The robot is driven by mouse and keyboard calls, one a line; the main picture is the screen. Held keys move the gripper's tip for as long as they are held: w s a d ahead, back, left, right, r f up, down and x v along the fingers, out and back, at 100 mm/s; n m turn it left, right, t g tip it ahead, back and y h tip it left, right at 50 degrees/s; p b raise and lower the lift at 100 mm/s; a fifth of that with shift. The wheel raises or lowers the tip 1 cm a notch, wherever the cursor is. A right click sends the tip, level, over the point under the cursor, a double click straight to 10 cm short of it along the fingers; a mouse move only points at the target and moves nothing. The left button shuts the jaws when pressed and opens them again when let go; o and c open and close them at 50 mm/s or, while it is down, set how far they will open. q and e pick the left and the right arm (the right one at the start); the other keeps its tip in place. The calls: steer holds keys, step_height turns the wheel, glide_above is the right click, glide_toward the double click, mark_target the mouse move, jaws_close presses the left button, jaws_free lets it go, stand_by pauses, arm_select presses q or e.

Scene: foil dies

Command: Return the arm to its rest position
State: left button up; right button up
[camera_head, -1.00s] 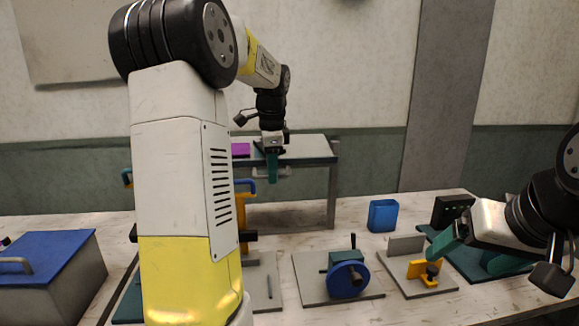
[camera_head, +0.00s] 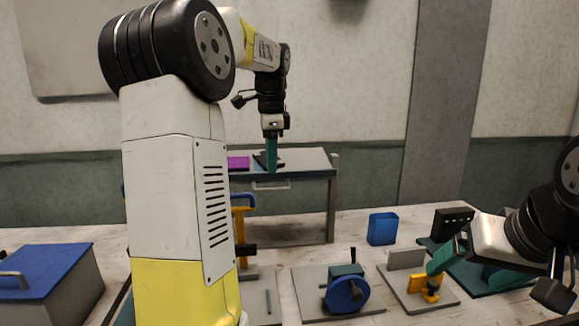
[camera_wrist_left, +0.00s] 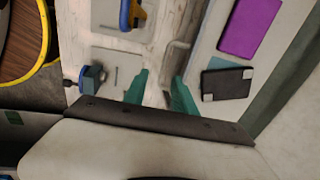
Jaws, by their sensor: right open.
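My left arm rises on the left in the head view and reaches over the bench. Its gripper (camera_head: 271,155) points down in front of the back shelf table. In the left wrist view its two green fingers (camera_wrist_left: 160,92) stand apart with nothing seen between them. My right gripper (camera_head: 446,258) is at the right, low over the bench near the orange clamp fixture (camera_head: 425,284). It is open, and no held object shows. Whether its fingers touch the fixture cannot be told.
The back table (camera_head: 300,172) carries a magenta pad (camera_head: 238,163) and a dark block (camera_wrist_left: 226,84). On the bench are a blue handwheel fixture (camera_head: 345,294), a blue bin (camera_head: 382,229), a black box with lights (camera_head: 453,222) and a blue-lidded box (camera_head: 40,270).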

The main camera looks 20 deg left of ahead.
stand_by(0.3)
arm_select(q)
steer(key=s+d+f+n+t+h, duration=0.1)
steer(key=s+d+n, duration=0.3)
steer(key=s, duration=0.4)
steer(key=s+d+f+n+t+h, duration=0.1)
steer(key=s+d+f+n+t, duration=0.1)
steer(key=s+d+f+n, duration=0.2)
steer(key=s+d+f+n+t+h, duration=0.1)
steer(key=s+d+n, duration=0.3)
steer(key=s, duration=0.7)
steer(key=shift+s+d+f, duration=0.35)
steer(key=shift+d+f, duration=0.2)
steer(key=shift+f, duration=0.3)
